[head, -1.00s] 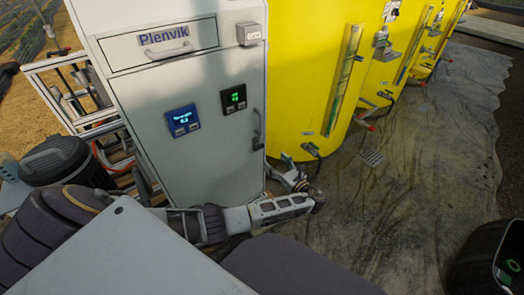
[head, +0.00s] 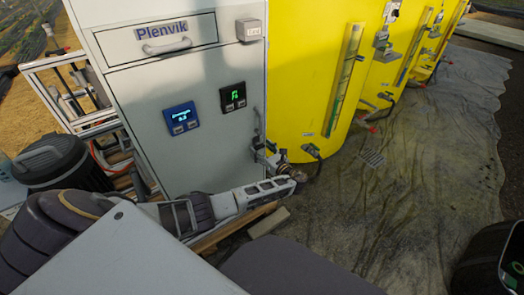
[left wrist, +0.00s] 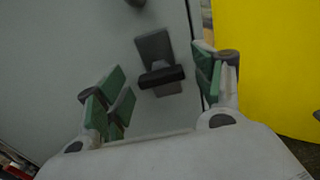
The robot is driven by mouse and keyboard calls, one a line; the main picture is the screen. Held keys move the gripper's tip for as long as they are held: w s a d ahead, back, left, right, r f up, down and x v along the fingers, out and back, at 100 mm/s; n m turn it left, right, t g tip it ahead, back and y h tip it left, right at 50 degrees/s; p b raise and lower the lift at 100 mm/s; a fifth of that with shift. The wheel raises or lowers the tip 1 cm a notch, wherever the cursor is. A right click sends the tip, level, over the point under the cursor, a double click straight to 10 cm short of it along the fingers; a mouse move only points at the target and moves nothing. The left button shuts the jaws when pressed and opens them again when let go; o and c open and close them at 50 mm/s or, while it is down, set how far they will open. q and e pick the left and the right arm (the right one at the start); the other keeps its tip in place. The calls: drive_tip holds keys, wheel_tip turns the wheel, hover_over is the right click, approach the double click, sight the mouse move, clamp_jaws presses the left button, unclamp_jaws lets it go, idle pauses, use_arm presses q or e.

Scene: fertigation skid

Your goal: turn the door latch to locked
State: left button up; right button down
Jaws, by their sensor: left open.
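The door latch (left wrist: 160,76) shows in the left wrist view as a black bar lying across a dark grey plate on the pale grey cabinet door (head: 190,155). The bar is roughly crosswise to the door's edge. My left gripper (left wrist: 164,86) is open, its green-padded fingers to either side of the latch in that view, with no visible contact. In the head view my left gripper (head: 268,157) is at the door's lower right edge. It hides the latch there. My right gripper is not in view.
A dark door handle (head: 258,120) sits above the latch; its end shows at the top of the left wrist view (left wrist: 136,2). Yellow tanks (head: 305,80) stand close at the right. A black lidded bin (head: 58,162) stands at the left. The ground sheet (head: 400,190) is mostly clear.

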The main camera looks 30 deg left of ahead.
use_arm(q)
drive_tip(key=c, duration=1)
